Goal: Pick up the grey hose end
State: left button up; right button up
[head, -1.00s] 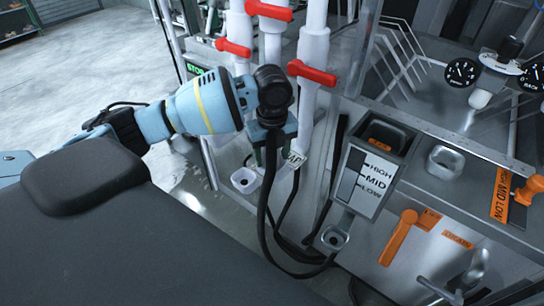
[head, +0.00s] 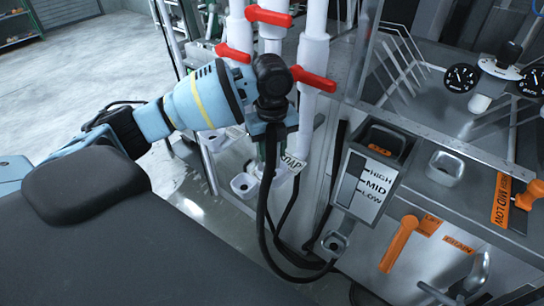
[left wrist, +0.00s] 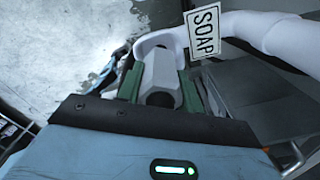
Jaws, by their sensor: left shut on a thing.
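My left gripper (left wrist: 158,88) has its green fingers shut on the grey hose end (left wrist: 162,76), a pale faceted block with a dark round opening, in the left wrist view. In the head view the left gripper (head: 273,152) points down beside the white pipes, and my wrist hides most of the hose end. A white SOAP tag (left wrist: 204,32) is close to the hose end; the tag also shows in the head view (head: 293,165). My right gripper is not in view.
White pipes (head: 314,50) with red valve handles (head: 313,78) stand close behind the wrist. A metal cup (head: 243,185) sits below left. A black hose (head: 300,262) loops low toward another cup (head: 335,243). The HIGH/MID/LOW panel (head: 372,185) stands to the right.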

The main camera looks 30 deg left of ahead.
pick_arm(q)
jog(key=s+d+r+p, duration=0.1)
jog(key=s, duration=1.5)
jog(key=shift+d+r, duration=0.2)
jog(key=shift+r, duration=0.1)
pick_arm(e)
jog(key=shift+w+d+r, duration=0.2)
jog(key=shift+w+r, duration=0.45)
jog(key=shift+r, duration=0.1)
